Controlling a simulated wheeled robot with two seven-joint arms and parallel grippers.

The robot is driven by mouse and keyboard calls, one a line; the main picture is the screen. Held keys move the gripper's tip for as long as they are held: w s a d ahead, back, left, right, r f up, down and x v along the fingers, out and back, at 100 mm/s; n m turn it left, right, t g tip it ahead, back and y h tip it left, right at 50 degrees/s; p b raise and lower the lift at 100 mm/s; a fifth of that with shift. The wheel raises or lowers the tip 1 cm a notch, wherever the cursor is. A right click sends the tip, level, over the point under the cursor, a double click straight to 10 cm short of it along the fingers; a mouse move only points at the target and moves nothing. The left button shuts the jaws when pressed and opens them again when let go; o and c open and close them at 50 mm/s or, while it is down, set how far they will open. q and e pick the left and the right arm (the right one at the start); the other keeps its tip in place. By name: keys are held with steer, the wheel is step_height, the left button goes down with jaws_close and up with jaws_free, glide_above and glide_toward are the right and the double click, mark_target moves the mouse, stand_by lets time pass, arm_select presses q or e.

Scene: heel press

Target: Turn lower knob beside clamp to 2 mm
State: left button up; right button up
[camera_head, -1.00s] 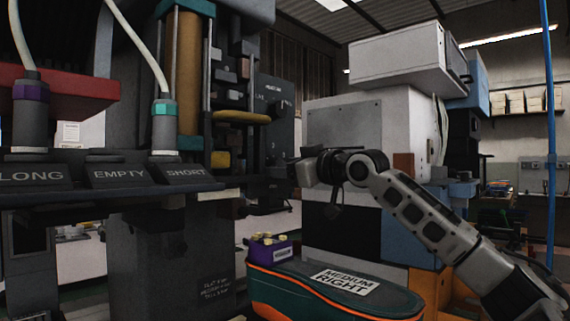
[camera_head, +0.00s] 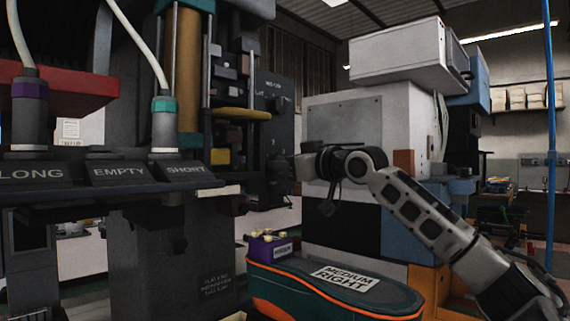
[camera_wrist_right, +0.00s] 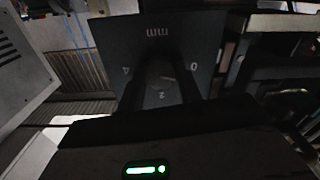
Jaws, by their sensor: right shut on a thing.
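My right gripper (camera_head: 281,167) reaches in from the right to the dark panel (camera_head: 273,110) beside the press and its clamp. It is shut on the lower knob, which is mostly hidden by the gripper in the head view. In the right wrist view a dark dial plate (camera_wrist_right: 158,48) shows upside down, marked "mm", with 4 at left, 0 at right and 2 between my dark fingers (camera_wrist_right: 162,92). The knob and its pointer are too dark there to tell which mark it points to. My left gripper is not in view.
A shelf with holders labelled LONG, EMPTY and SHORT (camera_head: 185,173) stands at left, with tools in LONG and SHORT. Below my right arm are a purple box (camera_head: 270,249) and a green insole-shaped case labelled MEDIUM RIGHT (camera_head: 335,287). A white machine (camera_head: 350,120) stands behind.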

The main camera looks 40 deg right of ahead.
arm_select(q)
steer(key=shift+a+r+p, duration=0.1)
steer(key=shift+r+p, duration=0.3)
steer(key=shift+p, duration=0.65)
arm_select(e)
steer(key=m, duration=1.4)
steer(key=shift+d, duration=0.15)
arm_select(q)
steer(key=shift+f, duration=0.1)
arm_select(e)
steer(key=shift+f+m, duration=0.1)
steer(key=shift+m, duration=0.2)
steer(key=o, duration=1)
steer(key=shift+s, duration=0.1)
